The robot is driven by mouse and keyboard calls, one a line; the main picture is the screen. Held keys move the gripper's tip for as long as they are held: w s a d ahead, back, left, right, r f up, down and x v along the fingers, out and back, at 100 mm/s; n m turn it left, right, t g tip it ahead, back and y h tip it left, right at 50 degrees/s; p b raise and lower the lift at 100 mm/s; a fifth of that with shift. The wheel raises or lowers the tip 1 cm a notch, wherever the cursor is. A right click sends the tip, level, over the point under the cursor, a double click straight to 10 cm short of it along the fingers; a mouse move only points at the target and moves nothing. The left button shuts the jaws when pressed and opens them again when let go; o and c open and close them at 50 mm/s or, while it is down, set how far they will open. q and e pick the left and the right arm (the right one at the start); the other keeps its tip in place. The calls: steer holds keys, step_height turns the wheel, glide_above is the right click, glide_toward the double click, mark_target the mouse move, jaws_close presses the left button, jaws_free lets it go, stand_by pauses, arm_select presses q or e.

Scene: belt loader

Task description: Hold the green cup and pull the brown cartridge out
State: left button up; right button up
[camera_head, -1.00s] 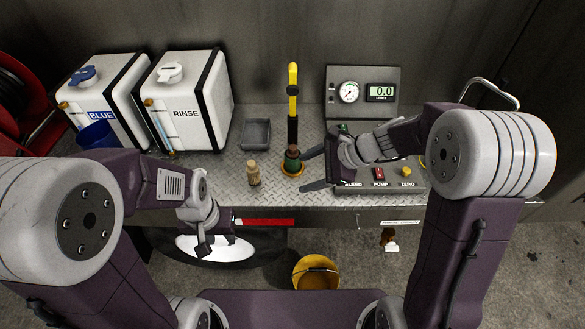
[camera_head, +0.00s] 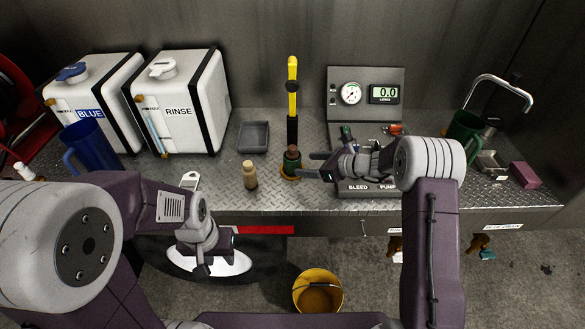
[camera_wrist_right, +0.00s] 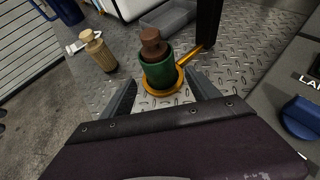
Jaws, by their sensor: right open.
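The green cup (camera_head: 292,167) stands upright in an orange ring at the foot of a yellow-and-black lever on the metal bench. The brown cartridge (camera_head: 291,150) sits in it, its top sticking out. In the right wrist view the green cup (camera_wrist_right: 158,73) and brown cartridge (camera_wrist_right: 153,44) are just beyond the fingertips. My right gripper (camera_head: 314,165) is open and empty, low beside the cup on its right, fingers pointing at it. My left gripper (camera_head: 206,264) hangs in front of the bench, left of the cup; its jaw state is unclear.
A tan bottle-shaped piece (camera_head: 250,175) stands left of the cup. The yellow-and-black lever (camera_head: 292,90) rises behind it. A grey tray (camera_head: 254,137) lies behind left. The control panel (camera_head: 362,190) is right, under my right wrist. A yellow bucket (camera_head: 318,290) is on the floor.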

mark_target(300, 164)
steer(key=b+x, duration=0.1)
steer(key=x, duration=0.4)
steer(key=shift+w+a+f+b, duration=0.15)
steer(key=shift+a+f+b, duration=0.1)
steer(key=shift+b, duration=0.1)
steer(key=shift+w+a+f, duration=0.1)
steer(key=shift+w+a, duration=0.15)
steer(key=shift+a, duration=0.05)
